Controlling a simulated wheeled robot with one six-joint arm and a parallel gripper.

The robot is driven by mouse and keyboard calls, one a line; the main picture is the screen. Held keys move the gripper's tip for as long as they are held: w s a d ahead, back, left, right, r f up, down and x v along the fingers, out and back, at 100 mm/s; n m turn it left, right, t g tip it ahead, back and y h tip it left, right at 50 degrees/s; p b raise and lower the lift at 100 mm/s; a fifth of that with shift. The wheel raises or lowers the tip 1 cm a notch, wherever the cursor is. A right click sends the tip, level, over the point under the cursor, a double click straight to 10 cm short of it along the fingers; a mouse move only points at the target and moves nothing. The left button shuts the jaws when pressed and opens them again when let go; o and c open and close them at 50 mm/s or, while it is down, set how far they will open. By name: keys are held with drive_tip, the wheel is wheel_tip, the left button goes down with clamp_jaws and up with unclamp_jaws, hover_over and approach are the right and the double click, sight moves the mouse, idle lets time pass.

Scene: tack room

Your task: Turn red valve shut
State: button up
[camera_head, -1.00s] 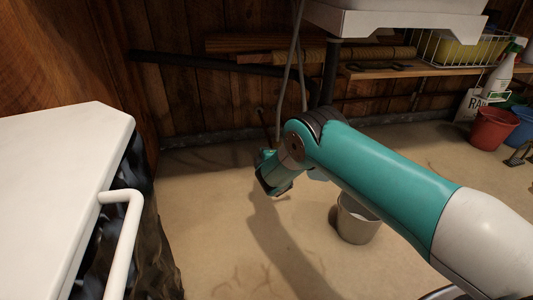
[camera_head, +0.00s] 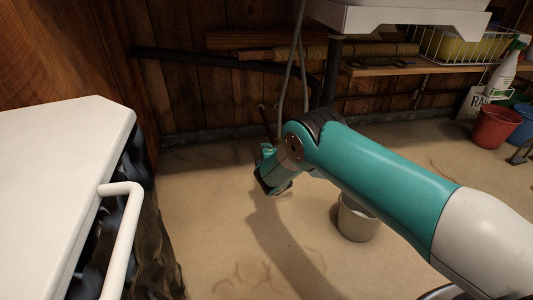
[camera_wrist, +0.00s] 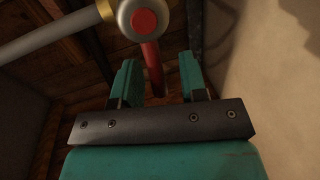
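The red valve handle (camera_wrist: 150,60) shows in the wrist view as a red bar running down from a round grey hub with a red centre (camera_wrist: 143,20). My gripper (camera_wrist: 160,82) is open, with one teal finger on each side of the bar's lower part. Gaps show between the bar and both fingers, more clearly on the right. In the head view my gripper (camera_head: 270,170) is low near the wooden wall, seen from behind. Its fingertips are hidden there, and the valve cannot be made out clearly.
A grey pipe (camera_wrist: 50,36) joins the hub at a brass fitting (camera_wrist: 106,10). A white sink (camera_head: 400,18) with hanging hoses is above the arm. A metal bucket (camera_head: 355,222) stands beneath my arm. A white-topped cabinet (camera_head: 60,160) is at left. The floor between is clear.

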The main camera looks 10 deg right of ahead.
drive_tip(key=s+r+p, duration=0.3)
drive_tip(key=s+p, duration=0.7)
drive_tip(key=s, duration=0.7)
drive_tip(key=shift+d+r+p, duration=0.15)
drive_tip(key=shift+r+p, duration=0.05)
drive_tip(key=shift+p, duration=0.1)
